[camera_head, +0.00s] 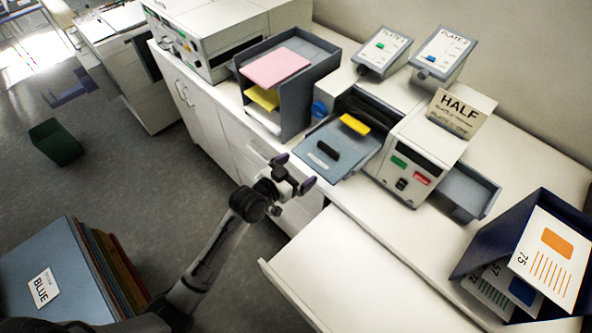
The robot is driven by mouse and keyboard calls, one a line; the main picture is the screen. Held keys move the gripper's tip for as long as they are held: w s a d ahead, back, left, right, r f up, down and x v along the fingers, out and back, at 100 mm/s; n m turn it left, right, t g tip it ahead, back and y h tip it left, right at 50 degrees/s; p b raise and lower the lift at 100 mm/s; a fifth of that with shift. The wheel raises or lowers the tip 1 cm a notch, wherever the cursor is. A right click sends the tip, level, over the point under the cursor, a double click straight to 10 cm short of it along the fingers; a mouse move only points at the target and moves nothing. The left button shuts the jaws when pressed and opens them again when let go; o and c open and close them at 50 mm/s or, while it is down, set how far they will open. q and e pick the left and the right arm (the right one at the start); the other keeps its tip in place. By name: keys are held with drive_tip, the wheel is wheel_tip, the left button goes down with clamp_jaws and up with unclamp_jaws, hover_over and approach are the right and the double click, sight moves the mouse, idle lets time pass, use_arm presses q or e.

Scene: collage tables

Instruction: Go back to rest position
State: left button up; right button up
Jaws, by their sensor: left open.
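My left arm comes in from the lower left, and its gripper (293,171) is open. It hangs in front of the white cabinet's edge, just left of the blue-grey feed tray (335,172) of the press-like machine. Nothing shows between its fingers. On that tray lie a black block (328,149) and a yellow block (355,124), both apart from the gripper. My right gripper is not in view.
A grey rack (296,108) with pink and yellow paper stands behind the gripper. The machine (408,160) carries a HALF sign (458,108). A blue bin with numbered cards (545,250) is right. Blue-topped boards (60,275) stand lower left. The white lower surface (365,275) is clear.

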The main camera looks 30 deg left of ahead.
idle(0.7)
use_arm(q)
drive_tip(key=s+f+g+y+p, duration=0.1)
drive_tip(key=s+g, duration=0.3)
drive_tip(key=s, duration=0.7)
drive_tip(key=s+d+f+g+y+p, duration=0.1)
drive_tip(key=s+g+p, duration=0.2)
drive_tip(key=s, duration=0.8)
drive_tip(key=s+f+n+g+y+p, duration=0.1)
drive_tip(key=s+g, duration=0.4)
drive_tip(key=s, duration=0.6)
drive_tip(key=shift+s+d+f+y+p, duration=0.35)
drive_tip(key=shift+y+p, duration=0.15)
drive_tip(key=shift+p, duration=0.2)
